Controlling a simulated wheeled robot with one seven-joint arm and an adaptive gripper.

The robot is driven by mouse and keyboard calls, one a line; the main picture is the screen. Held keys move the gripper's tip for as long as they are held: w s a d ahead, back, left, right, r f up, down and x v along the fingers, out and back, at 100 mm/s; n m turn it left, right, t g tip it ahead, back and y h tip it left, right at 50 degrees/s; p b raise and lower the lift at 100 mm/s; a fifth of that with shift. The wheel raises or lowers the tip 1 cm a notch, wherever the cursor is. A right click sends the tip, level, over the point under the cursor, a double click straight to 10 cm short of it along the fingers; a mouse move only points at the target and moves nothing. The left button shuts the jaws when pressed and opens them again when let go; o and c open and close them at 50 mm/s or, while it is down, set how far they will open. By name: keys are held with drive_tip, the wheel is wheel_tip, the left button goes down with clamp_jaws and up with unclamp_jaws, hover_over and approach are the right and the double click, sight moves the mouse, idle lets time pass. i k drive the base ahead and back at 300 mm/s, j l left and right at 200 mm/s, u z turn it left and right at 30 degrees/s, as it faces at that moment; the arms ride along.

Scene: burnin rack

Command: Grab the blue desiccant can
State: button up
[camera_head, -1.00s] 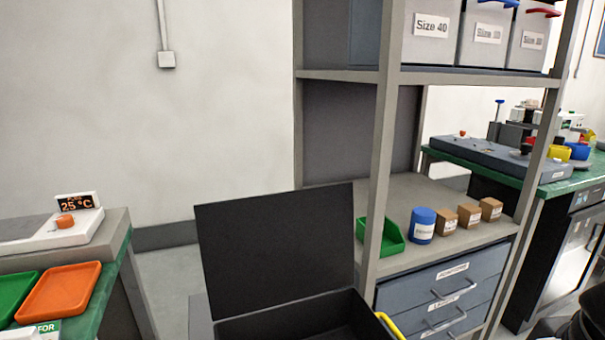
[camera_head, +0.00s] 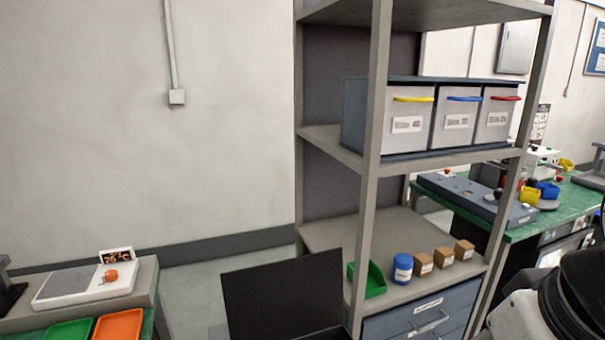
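The blue desiccant can (camera_head: 402,268) stands upright on the rack's lower shelf (camera_head: 330,236). It is a short blue cylinder with a white label. White and black parts at the lower right edge look like my own arm. The fingers of my gripper do not show, so its state is hidden.
A rack post (camera_head: 368,170) rises in front of the shelf. Labelled drawers (camera_head: 425,312) are below. A black open-lidded box (camera_head: 282,292) stands in front at left. Bins with coloured handles (camera_head: 406,125) fill the upper shelf.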

sight(403, 263)
drive_tip(key=u, duration=0.6)
drive_tip(key=l+u, duration=0.9)
drive_tip(key=k+l+u, duration=0.15)
drive_tip(key=l+u, duration=0.2)
drive_tip(key=u, duration=0.15)
drive_tip(key=k+l, duration=0.2)
drive_tip(key=l, duration=0.25)
drive_tip(key=k+l+u, duration=0.15)
drive_tip(key=l, duration=0.25)
drive_tip(key=k+l, duration=0.25)
drive_tip(key=l, duration=0.15)
drive_tip(key=k+l+u, duration=0.1)
drive_tip(key=k+l, duration=0.15)
drive_tip(key=l, duration=0.15)
drive_tip(key=k+l, duration=0.2)
drive_tip(key=l, duration=0.2)
drive_tip(key=u, duration=0.05)
